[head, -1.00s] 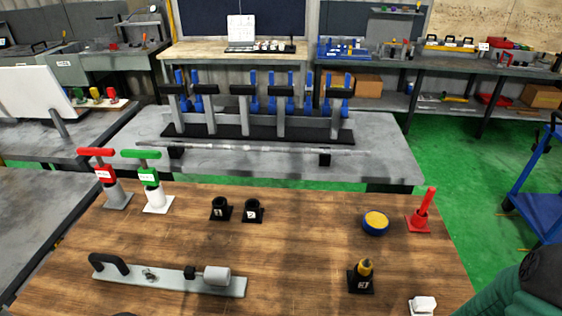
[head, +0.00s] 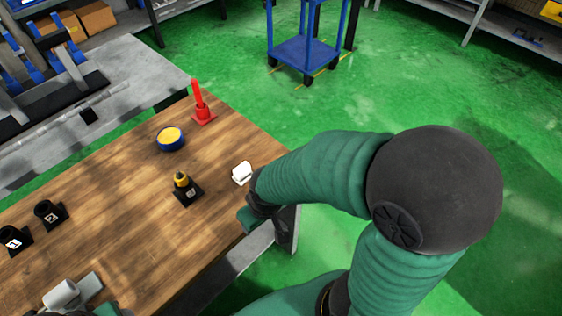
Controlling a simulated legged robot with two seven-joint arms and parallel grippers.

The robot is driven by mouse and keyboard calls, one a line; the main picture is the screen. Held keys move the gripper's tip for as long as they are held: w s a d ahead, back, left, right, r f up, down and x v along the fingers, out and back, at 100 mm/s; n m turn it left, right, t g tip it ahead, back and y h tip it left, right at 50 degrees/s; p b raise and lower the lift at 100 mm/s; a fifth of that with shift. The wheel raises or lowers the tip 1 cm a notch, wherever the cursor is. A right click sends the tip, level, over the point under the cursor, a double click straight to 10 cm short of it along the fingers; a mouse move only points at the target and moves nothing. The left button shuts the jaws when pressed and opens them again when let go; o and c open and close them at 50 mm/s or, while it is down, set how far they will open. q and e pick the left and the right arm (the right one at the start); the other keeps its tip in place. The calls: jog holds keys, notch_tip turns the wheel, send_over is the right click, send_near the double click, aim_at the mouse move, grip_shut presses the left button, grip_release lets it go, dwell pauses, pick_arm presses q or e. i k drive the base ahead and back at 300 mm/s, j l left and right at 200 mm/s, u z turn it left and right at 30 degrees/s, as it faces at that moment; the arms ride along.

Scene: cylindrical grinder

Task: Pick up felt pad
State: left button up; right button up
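A small white block-like piece (head: 242,172) lies near the right edge of the wooden table; I cannot tell for sure whether it is the felt pad. A round blue dish with a yellow top (head: 171,139) sits further back on the table. My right arm comes in from the right, and its end, my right gripper (head: 250,215), is at the table's right edge, just in front of the white piece and apart from it. Its fingers are too hidden to show whether they are open.
A black holder with a yellow-tipped tool (head: 187,188) stands left of the white piece. A red upright holder (head: 202,104) stands at the back corner. Two black cup holders (head: 48,213) are at the left. A blue cart (head: 306,55) stands on the green floor beyond.

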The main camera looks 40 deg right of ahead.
aim_at(242, 173)
jog(key=k+l+z, duration=0.1)
jog(key=z, duration=0.7)
jog(key=u, duration=1.85)
jog(key=z, duration=1.85)
